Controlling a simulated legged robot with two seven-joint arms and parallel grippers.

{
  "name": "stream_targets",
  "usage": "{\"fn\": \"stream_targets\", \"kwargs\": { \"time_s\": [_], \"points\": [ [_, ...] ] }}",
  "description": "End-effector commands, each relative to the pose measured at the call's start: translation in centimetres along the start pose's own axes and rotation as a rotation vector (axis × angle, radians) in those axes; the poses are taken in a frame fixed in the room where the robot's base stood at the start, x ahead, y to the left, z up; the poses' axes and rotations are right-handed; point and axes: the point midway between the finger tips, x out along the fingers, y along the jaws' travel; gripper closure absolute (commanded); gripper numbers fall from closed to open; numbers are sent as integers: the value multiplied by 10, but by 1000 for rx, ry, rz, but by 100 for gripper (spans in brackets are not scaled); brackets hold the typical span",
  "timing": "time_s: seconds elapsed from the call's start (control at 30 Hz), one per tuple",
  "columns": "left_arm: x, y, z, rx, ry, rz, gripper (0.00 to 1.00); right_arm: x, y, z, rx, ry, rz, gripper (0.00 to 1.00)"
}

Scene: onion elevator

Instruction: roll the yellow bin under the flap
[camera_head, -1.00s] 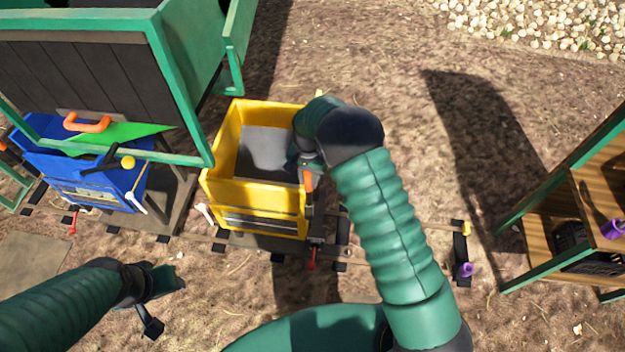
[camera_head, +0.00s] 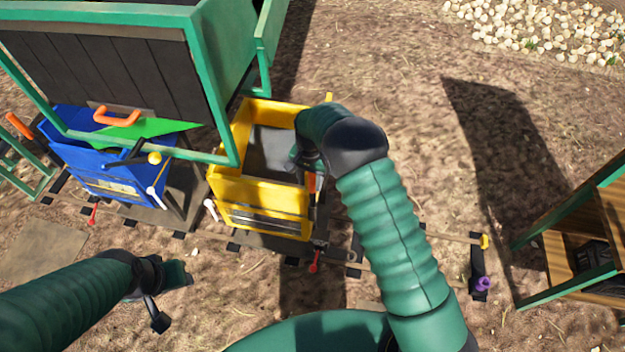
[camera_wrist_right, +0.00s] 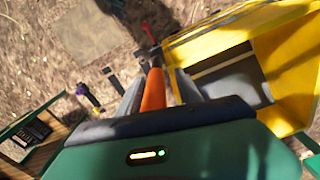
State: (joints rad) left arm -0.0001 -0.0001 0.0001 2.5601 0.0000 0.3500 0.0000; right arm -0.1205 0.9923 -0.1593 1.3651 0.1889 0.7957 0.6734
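The yellow bin (camera_head: 258,193) stands upright on the rails, its open top up and a dark inside showing. In the right wrist view it fills the upper right (camera_wrist_right: 285,108). My right gripper (camera_wrist_right: 152,88) is at the bin's right side, its two grey fingers closed around an upright orange handle (camera_wrist_right: 153,91). In the head view my arm mostly hides this grip (camera_head: 311,182). A dark slatted panel in a green frame (camera_head: 100,70), seemingly the flap, hangs to the left of the bin. My left gripper (camera_head: 172,297) is away from everything at lower left; its fingers are unclear.
A blue bin (camera_head: 105,180) with a green sheet (camera_head: 130,131) stands left of the yellow bin, below the panel. The rails (camera_head: 440,236) run on to the right, to a post with a purple knob (camera_head: 483,284). A wooden shelf (camera_head: 565,255) stands at far right.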

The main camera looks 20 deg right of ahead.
Motion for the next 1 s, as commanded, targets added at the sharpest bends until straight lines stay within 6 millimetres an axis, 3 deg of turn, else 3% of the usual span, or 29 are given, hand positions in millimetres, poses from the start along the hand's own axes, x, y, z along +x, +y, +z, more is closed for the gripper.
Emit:
{"fn": "stream_targets", "kwargs": {
  "time_s": [0.3,0.43,0.57,0.8,1.0],
  "points": [
    [0,0,0,0,0,0,58,0,3,-1,2,0,1,53],
    [3,0,1,0,0,0,58,-11,2,-2,1,2,-1,53],
    [9,0,2,0,0,0,58,-41,0,-2,1,4,-3,53],
    [18,0,4,0,0,0,58,-113,-2,0,0,5,-1,53],
    [20,0,5,0,0,0,58,-155,-3,0,0,2,2,53]
  ]
}}
